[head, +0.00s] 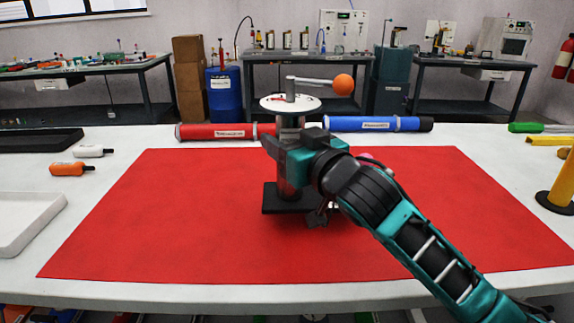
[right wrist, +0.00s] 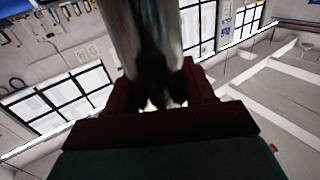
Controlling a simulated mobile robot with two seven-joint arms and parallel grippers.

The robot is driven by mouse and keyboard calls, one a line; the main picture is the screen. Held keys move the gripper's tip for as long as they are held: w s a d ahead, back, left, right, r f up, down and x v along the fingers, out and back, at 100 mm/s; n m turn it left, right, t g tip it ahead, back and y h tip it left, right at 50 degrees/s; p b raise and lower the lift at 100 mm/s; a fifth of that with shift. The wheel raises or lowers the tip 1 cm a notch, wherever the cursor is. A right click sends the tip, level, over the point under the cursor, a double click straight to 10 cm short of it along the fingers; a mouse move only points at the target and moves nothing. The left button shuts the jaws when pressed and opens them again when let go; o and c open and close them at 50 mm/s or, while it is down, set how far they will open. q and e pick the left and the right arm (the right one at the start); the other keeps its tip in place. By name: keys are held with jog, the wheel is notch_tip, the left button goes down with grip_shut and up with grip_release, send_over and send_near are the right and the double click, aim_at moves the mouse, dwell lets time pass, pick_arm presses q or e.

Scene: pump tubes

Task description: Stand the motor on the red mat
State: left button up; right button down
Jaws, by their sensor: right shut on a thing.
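The motor (head: 289,126) is a silvery upright cylinder with a black square base plate (head: 284,205), a white round top and a crank arm ending in an orange ball (head: 343,84). It is upright over the middle of the red mat (head: 160,220). I cannot tell whether its base touches the mat. My right gripper (head: 287,150) is shut on the cylinder at mid-height, hiding part of it. The right wrist view shows the metal cylinder (right wrist: 143,40) between my fingers (right wrist: 160,95). My left gripper is not in view.
A red tube (head: 225,132) and a blue tube (head: 375,124) lie along the mat's back edge. White and orange bottles (head: 68,169), a white tray (head: 25,222) and a black tray (head: 40,140) are at left. A yellow stand (head: 560,190) is at right. Most of the mat is clear.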

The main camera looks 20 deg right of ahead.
notch_tip(320, 180, down, 4)
jog(key=shift+r+b, duration=0.25)
jog(key=shift+b, duration=0.45)
jog(key=shift+f, duration=0.1)
jog(key=c, duration=0.8)
grip_release()
jog(key=shift+f, duration=0.2)
jog(key=o, duration=0.4)
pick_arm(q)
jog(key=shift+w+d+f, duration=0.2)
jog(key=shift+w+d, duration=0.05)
pick_arm(e)
jog(key=shift+r, duration=0.1)
pick_arm(q)
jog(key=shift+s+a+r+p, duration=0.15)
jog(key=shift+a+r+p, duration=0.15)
jog(key=shift+p, duration=0.45)
pick_arm(e)
jog(key=v, duration=1.2)
